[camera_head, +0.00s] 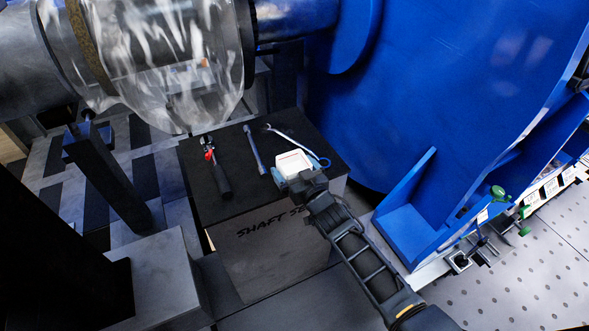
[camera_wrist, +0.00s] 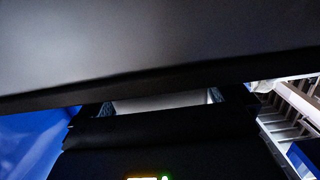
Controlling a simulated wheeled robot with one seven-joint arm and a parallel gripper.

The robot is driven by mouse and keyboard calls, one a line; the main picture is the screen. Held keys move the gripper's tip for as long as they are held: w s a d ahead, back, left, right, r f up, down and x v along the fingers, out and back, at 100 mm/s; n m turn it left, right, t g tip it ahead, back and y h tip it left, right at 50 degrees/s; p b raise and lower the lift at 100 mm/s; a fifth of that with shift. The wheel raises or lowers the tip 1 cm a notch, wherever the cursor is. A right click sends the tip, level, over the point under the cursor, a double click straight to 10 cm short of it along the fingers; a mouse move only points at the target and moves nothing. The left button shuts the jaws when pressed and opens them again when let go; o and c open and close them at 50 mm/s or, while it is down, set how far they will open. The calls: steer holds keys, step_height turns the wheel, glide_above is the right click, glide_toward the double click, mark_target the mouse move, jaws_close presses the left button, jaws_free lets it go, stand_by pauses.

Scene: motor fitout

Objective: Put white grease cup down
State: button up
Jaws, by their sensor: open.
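The white grease cup (camera_head: 293,163) is a small, white, squarish open container with a reddish inside, over the right part of the black-topped box (camera_head: 217,205). It looks set down on the top, but its underside is hidden. My gripper (camera_head: 297,173) is at the cup's near side with its jaws open. In the wrist view a pale strip, likely the cup (camera_wrist: 165,102), shows between the two fingers of my gripper (camera_wrist: 160,96). A large dark grey surface covers the top of that view.
A black-handled tool with a red part (camera_head: 218,172) and a wrench (camera_head: 255,150) lie left of the cup. Another wrench (camera_head: 290,141) lies just behind it, by a blue loop. A blue housing (camera_head: 430,90) stands right; a plastic-wrapped shaft (camera_head: 170,60) hangs above. The box's front left top is clear.

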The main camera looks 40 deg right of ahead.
steer(key=shift+s+a+r, duration=0.1)
steer(key=shift+s, duration=0.25)
steer(key=v, duration=1.1)
steer(key=shift+s+a, duration=0.1)
steer(key=s+a+r+n+y, duration=0.1)
steer(key=s+a+r, duration=0.15)
steer(key=s, duration=0.35)
steer(key=s+a+r, duration=0.1)
steer(key=s+a, duration=0.3)
steer(key=s, duration=0.2)
steer(key=s+a+r+n+y, duration=0.1)
steer(key=s+a, duration=0.2)
steer(key=s, duration=0.4)
steer(key=s+a+r+n+y, duration=0.1)
steer(key=s+a+r, duration=0.3)
steer(key=s+r, duration=0.8)
step_height(320, 180, up, 2)
steer(key=shift+r+g+y, duration=0.1)
steer(key=shift+g+y, duration=0.3)
steer(key=shift+y, duration=0.3)
steer(key=shift+s, duration=0.1)
